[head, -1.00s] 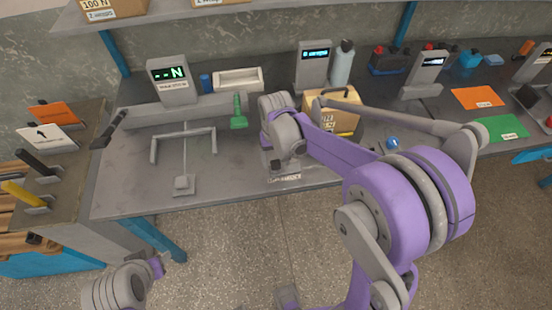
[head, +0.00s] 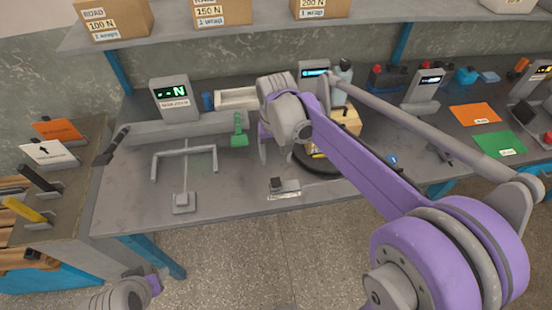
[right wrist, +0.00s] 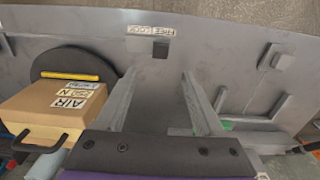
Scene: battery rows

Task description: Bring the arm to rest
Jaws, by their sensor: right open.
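My right gripper (right wrist: 159,73) is open and empty, its two grey fingers apart above the grey bench (head: 230,205). In the head view my right arm reaches in from the right, with the wrist over the middle of the bench and the fingers pointing down, partly hidden. A cardboard-coloured box (right wrist: 45,105) with a black handle and an "AIR" label is left of the fingers in the right wrist view. In the head view my arm partly hides this box (head: 347,121). My left arm shows only in part at the lower left, and its gripper is not visible.
A small block on a labelled plate (head: 284,187) sits near the bench's front edge. Displays stand at the back, below a shelf of boxes (head: 223,12). The front left bench is mostly bare.

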